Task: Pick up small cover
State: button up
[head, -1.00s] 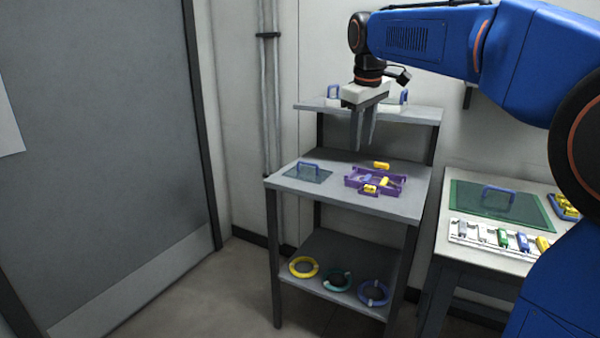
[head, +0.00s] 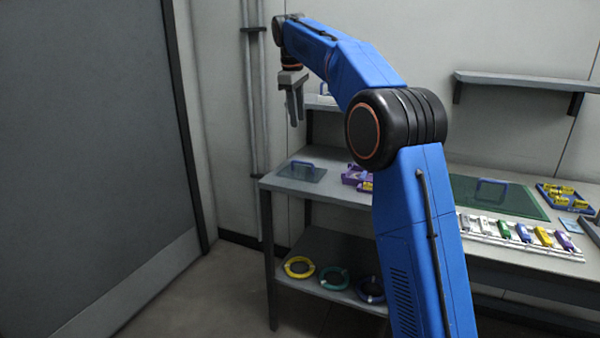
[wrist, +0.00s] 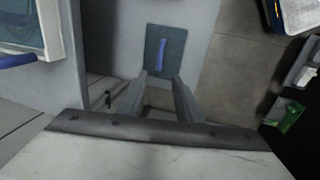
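The small cover is a dark flat plate (head: 312,175) with a blue arched handle.
A purple tray (head: 352,178) with yellow pieces is on the same shelf, partly behind my arm. The upper shelf (head: 322,104) is close to my gripper. Coloured rings (head: 299,268) lie on the lower shelf. A table at right holds a green plate (head: 525,208) with a handle.

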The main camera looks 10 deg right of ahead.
send_over(302, 167)
jog(key=s+a, duration=0.1)
jog(key=s, duration=0.3)
notch_tip(302, 167, down, 16)
jog(key=shift+s+f, duration=0.1)
jog(key=shift+f, duration=0.05)
grip_shut()
